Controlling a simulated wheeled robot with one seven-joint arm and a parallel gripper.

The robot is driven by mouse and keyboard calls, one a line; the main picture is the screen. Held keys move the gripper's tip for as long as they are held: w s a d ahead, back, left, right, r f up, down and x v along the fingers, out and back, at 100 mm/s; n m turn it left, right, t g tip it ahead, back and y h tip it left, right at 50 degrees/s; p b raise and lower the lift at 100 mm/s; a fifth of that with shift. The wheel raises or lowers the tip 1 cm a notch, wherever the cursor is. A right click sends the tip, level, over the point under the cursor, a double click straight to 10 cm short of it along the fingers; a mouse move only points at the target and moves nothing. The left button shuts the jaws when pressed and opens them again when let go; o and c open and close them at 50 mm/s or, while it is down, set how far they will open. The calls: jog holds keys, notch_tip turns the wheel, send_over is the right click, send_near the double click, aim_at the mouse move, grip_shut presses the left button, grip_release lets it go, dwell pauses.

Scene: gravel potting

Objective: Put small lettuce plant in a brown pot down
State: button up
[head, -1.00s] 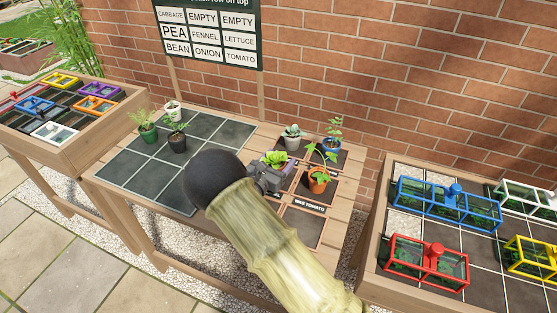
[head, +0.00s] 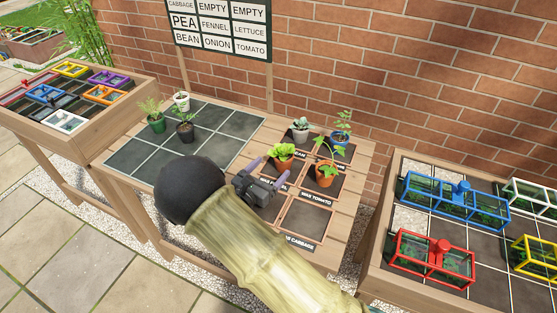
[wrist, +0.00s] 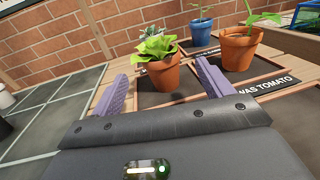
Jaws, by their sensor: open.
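The small lettuce plant in its brown pot (head: 282,155) stands upright on a dark square of the middle table. The lettuce pot also shows in the wrist view (wrist: 162,72), just beyond my fingertips. My gripper (head: 264,170) is open and empty, in front of the pot and apart from it. In the wrist view its two purple fingers (wrist: 160,88) are spread with nothing between them.
A taller plant in an orange-brown pot (head: 325,179) stands close to the right, with a blue pot (head: 340,141) and a grey pot (head: 300,136) behind. Several pots stand on the tiled area (head: 215,150) at left. Front dark squares (head: 308,218) are bare.

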jog(key=shift+v, duration=1.3)
